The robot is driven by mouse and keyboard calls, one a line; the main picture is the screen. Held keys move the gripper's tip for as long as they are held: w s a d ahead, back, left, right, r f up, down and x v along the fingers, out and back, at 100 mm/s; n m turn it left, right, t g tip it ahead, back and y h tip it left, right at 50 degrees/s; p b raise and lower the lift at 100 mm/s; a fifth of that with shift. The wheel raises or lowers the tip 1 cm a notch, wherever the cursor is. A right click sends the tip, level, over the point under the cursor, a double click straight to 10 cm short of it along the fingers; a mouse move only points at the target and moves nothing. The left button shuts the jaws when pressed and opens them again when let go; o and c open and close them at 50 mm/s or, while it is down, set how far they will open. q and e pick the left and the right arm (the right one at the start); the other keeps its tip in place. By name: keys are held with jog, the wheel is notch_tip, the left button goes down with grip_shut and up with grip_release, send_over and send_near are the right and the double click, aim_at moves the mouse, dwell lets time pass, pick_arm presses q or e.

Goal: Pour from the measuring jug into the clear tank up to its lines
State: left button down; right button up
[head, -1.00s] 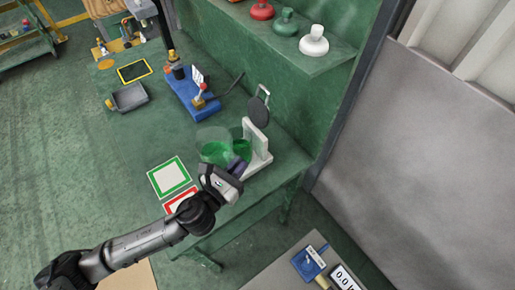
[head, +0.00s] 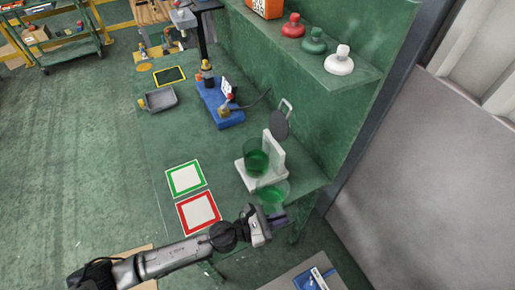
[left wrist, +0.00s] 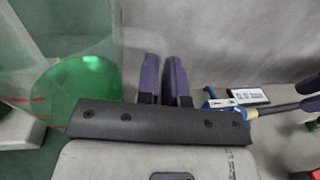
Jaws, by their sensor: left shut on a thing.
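The clear tank (head: 257,158) stands on the white stand with green liquid in it. The clear measuring jug (head: 272,194) also holds green liquid and is in front of the stand, near the bench's front edge. My left gripper (head: 278,216) is just below the jug in the head view, shut on it. In the left wrist view the jug (left wrist: 85,85) fills the left side, with red marks on its wall, beside the close-set purple fingers (left wrist: 165,70). The grip point and any slight tilt of the jug are unclear.
Green-framed (head: 186,166) and red-framed (head: 181,213) squares lie left. A shelf holds red, green and white pieces.

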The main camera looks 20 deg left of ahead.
pick_arm(q)
jog(key=shift+r, duration=0.2)
jog(key=shift+w+a+r+n+p, duration=0.2)
jog(key=shift+r+n+p, duration=0.15)
jog(key=shift+r+p, duration=0.2)
jog(key=shift+w+a+r+n+p, duration=0.1)
jog(key=shift+w+r+n+p, duration=0.1)
jog(key=shift+r+n+p, duration=0.3)
jog(key=w+a+r+n+p, duration=0.3)
jog(key=w+r+n+p, duration=0.3)
jog(key=r+p, duration=0.5)
jog(key=shift+a+n+p, duration=0.4)
jog(key=shift+n+p, duration=0.15)
jog(key=shift+n, duration=0.5)
jog(key=shift+w+r, duration=0.1)
jog(key=shift+r, duration=0.15)
jog(key=shift+w+a+r+n+p, duration=0.2)
jog(key=shift+r+n+p, duration=0.1)
jog(key=shift+n+p, duration=0.25)
